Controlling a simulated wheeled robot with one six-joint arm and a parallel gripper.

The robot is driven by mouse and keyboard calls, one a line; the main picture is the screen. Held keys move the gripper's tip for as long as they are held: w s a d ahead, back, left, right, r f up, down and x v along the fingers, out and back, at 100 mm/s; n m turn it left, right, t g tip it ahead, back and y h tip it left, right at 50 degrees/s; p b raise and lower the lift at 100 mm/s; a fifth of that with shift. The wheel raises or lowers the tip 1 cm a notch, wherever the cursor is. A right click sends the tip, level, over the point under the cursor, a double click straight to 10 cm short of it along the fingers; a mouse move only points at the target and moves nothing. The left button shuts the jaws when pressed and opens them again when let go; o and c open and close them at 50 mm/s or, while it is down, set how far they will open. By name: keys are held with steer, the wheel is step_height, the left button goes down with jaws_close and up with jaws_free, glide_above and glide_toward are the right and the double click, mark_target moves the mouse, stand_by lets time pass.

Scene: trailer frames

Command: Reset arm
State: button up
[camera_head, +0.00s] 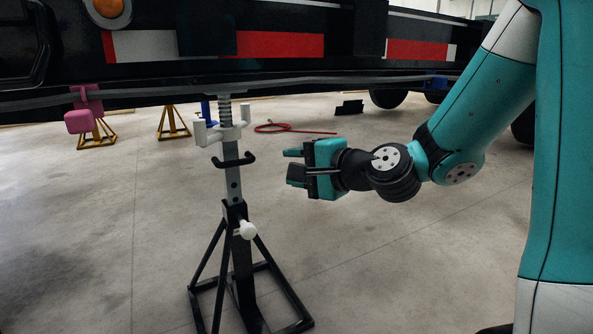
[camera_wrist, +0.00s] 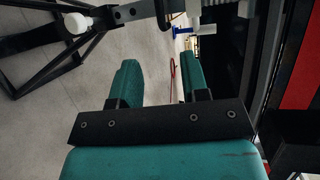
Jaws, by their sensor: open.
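My gripper (camera_head: 292,164) is teal and black. In the head view it points left, at the end of my teal arm, in the air to the right of a jack stand. In the wrist view its two teal fingers (camera_wrist: 160,82) are apart with nothing between them. The jack stand (camera_head: 240,240) has a black base, a grey perforated post, a black hook-shaped handle (camera_head: 234,161) and white knobs. My gripper is apart from the stand. A white knob (camera_wrist: 78,22) of the stand shows at the upper left of the wrist view.
The dark trailer frame (camera_head: 260,72) with red and white strips spans the top. Two yellow stands (camera_head: 172,122) (camera_head: 97,134), a pink part (camera_head: 79,121), a red hose (camera_head: 273,127) and a black object (camera_head: 349,108) are behind. The concrete floor right of the stand is clear.

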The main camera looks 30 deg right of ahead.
stand_by(0.3)
steer(key=s+a+r+n+g+y+p, duration=0.2)
steer(key=s+a+r+n+g+p, duration=0.65)
steer(key=a+n+p, duration=0.25)
steer(key=s+r+n+g+h+p, duration=0.2)
steer(key=s+r+n+g+p, duration=0.1)
steer(key=s+r+n+p, duration=0.4)
steer(key=s+r+n+g+h+p, duration=0.2)
steer(key=s+r+n+g+p, duration=0.15)
steer(key=s+p, duration=0.35)
step_height(320, 180, up, 34)
steer(key=p, duration=3.3)
steer(key=shift+s+p, duration=0.35)
steer(key=shift+s, duration=0.1)
steer(key=shift+r, duration=0.1)
steer(key=shift+c, duration=0.4)
